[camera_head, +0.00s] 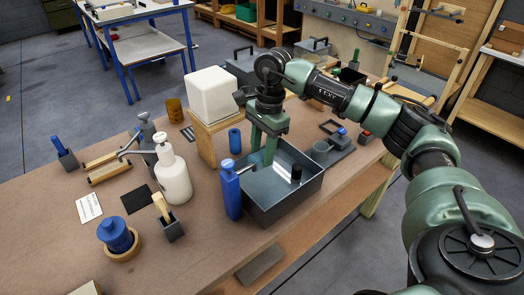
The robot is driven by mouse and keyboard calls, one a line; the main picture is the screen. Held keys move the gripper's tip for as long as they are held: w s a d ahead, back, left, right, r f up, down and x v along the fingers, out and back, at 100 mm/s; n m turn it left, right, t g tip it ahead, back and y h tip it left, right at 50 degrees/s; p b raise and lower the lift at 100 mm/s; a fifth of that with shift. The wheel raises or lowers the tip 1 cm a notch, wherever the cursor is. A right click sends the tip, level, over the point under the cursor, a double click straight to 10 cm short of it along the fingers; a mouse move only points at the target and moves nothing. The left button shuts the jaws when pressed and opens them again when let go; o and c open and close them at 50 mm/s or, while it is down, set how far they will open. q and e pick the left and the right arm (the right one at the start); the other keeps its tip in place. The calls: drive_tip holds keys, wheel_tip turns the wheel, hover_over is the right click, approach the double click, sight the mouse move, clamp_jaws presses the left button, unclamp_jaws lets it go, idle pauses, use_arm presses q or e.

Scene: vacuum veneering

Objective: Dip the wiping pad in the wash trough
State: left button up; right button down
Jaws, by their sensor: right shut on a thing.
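My left gripper is not in view.
A blue bottle (231,192) stands close against the trough's left side. A white block (212,94) on a wooden stand is behind. A white bottle (173,178) and a blue jar (116,235) stand to the left.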

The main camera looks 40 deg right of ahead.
sight(260, 156)
drive_tip(key=shift+r+p, duration=1.3)
drive_tip(key=shift+r, duration=0.8)
drive_tip(key=shift+f, duration=0.1)
drive_tip(key=shift+r, duration=0.2)
